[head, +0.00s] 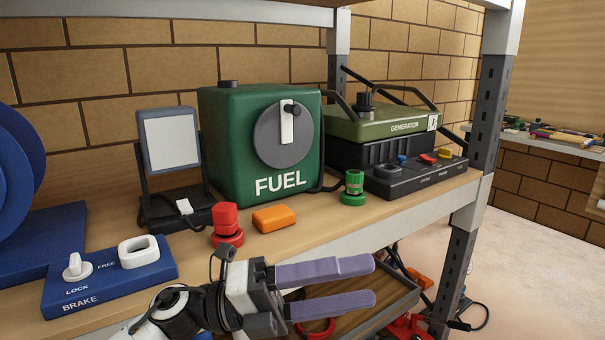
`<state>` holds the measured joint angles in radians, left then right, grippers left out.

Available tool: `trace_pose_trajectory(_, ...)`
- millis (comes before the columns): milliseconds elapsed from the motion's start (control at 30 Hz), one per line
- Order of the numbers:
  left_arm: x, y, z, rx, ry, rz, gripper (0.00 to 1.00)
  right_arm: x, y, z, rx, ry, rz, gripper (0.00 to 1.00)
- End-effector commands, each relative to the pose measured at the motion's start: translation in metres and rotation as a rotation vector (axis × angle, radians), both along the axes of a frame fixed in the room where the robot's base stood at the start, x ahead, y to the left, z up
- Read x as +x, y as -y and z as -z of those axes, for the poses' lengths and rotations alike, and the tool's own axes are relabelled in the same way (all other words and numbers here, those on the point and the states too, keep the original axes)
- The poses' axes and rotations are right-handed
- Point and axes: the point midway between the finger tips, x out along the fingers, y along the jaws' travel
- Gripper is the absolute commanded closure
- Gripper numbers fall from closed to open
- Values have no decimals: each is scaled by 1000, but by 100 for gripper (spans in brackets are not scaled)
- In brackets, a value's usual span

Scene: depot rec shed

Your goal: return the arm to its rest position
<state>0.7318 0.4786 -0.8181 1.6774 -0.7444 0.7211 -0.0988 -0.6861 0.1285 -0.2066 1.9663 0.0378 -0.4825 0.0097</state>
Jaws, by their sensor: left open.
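My left gripper (345,285) shows at the bottom centre, with its two purple fingers spread apart and pointing right. Nothing is between the fingers. It is in front of the shelf's front edge, and a tray lies lower down behind it. My left arm comes in from the bottom left. My right gripper is not in view.
On the shelf (330,215) are a blue brake panel (112,283), a green fuel box (225,150), a generator (385,128), a red knob (227,225), an orange block (274,218) and a green knob (353,188). A metal post (465,230) stands right. Open floor (530,280) lies beyond.

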Motion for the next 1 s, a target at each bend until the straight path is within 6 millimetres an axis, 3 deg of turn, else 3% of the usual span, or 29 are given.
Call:
trace_pose_trajectory(167,27,-24,34,-291,-435,-216,42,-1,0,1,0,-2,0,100)
trace_pose_trajectory(267,43,-50,73,-423,-691,-360,42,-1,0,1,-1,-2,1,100)
trace_pose_trajectory(367,48,-83,130,-532,-957,-514,42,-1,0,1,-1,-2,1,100)
trace_pose_trajectory(467,38,-117,198,-618,-1219,-677,42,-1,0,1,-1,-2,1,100)
trace_pose_trajectory(567,12,-146,264,-679,-1456,-825,42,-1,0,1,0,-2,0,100)
trace_pose_trajectory(600,-3,-157,289,-697,-1545,-884,42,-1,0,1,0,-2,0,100)
trace_pose_trajectory(733,-60,-186,360,-738,-1806,-1059,42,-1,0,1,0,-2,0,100)
trace_pose_trajectory(800,-91,-198,389,-750,-1921,-1138,42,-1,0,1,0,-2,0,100)
trace_pose_trajectory(900,-129,-209,417,-759,-2046,-1224,42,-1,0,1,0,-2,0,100)
trace_pose_trajectory(1000,-154,-215,432,-763,-2120,-1277,42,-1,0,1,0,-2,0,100)
